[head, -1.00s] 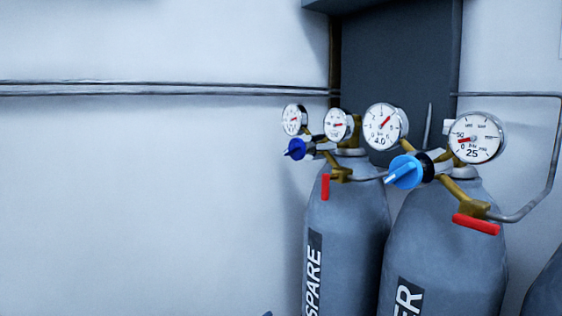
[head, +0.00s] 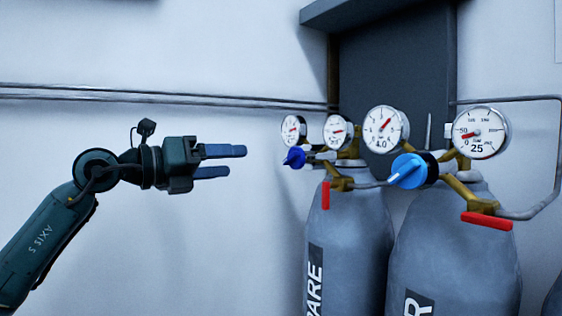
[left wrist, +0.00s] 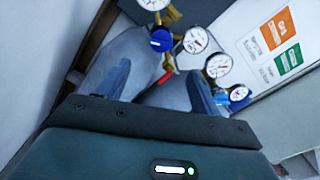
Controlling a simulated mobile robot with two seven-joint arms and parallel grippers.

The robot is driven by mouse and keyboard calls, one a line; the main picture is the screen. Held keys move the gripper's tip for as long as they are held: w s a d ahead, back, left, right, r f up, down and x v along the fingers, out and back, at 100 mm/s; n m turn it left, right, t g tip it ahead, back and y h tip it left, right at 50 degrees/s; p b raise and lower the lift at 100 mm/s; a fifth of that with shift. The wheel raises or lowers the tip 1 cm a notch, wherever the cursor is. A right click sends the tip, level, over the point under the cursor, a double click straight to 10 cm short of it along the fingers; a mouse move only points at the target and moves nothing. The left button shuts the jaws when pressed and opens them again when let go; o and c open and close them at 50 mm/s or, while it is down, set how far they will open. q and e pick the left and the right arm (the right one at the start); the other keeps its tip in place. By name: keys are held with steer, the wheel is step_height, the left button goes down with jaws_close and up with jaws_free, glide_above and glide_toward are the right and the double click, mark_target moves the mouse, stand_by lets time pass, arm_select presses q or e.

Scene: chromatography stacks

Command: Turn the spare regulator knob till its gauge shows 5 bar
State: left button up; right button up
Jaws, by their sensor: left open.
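The spare regulator knob (head: 293,158) is dark blue and sits on the left of the spare cylinder (head: 347,225), below two round gauges. The left gauge (head: 294,130) has a white face and a red needle, too small to read. The right gauge (head: 338,132) also has a red needle. My left gripper (head: 237,161) is open and empty, left of the knob and apart from it, fingers pointing right. In the left wrist view the knob (left wrist: 161,39) shows beyond and between the open fingertips (left wrist: 159,70). My right gripper is in neither view.
A second grey cylinder (head: 455,245) stands right of the spare, with a lighter blue knob (head: 407,171) and two larger gauges. Red handles (head: 325,195) hang by the cylinder necks. Pipes (head: 160,97) run along the wall.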

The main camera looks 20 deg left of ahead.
mark_target(288, 159)
arm_select(q)
steer(key=p+x, duration=0.3)
steer(key=x, duration=0.8)
steer(key=shift+s+d+r, duration=0.1)
steer(key=shift+d, duration=0.05)
steer(key=shift+w+d, duration=0.35)
steer(key=shift+w, duration=0.15)
steer(key=shift+c, duration=0.4)
